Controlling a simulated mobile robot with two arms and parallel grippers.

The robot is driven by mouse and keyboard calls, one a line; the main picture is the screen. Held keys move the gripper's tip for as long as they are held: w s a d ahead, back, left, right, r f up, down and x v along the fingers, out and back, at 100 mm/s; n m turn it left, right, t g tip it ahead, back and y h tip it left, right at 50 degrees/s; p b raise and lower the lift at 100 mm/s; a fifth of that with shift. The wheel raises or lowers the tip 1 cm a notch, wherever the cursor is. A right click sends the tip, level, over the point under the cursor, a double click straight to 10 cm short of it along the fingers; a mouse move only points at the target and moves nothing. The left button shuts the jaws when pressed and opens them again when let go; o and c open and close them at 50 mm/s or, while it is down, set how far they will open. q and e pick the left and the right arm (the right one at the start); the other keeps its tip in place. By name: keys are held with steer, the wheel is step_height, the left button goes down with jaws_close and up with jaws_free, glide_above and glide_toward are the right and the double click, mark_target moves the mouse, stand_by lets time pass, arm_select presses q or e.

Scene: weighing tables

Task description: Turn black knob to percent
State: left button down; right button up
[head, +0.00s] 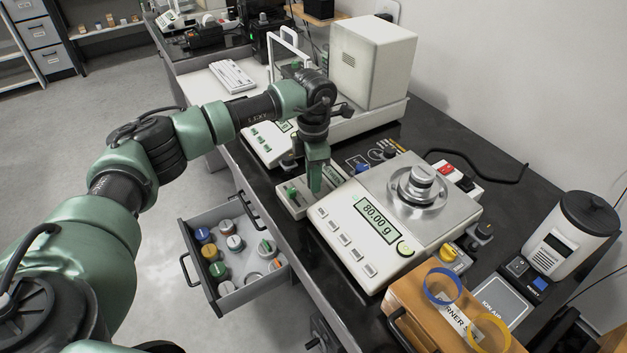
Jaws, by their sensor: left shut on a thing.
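My left gripper (316,183) points down over a small pale control box (293,207), which has a green lever and a little display. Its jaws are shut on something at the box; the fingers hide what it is. A black knob (389,152) stands on a dark panel with white marks, right of and behind the gripper. Another black knob (483,231) sits at the right of the balance. No percent mark is readable. The balance (345,240) shows 80.00 g and carries a metal weight (421,177) on its pan. My right gripper is not in view.
An open drawer (230,303) with several colored knobs juts out below the table front. A yellow knob (450,254), an orange case (415,300) with blue and yellow rings, and a white canister (568,240) stand at the right. A large white box (370,60) stands behind.

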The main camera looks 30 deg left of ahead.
arm_select(q)
steer(key=m+b, duration=0.1)
steer(key=m, duration=0.4)
steer(key=shift+w+r+m+b, duration=0.15)
steer(key=shift+r+m+b, duration=0.05)
steer(key=shift+m+b, duration=0.2)
stand_by(0.4)
steer(key=c, duration=1.1)
jaws_free()
steer(key=shift+f, duration=0.1)
step_height(320, 180, up, 8)
steer(key=shift+f+b, duration=0.1)
steer(key=shift+b, duration=0.3)
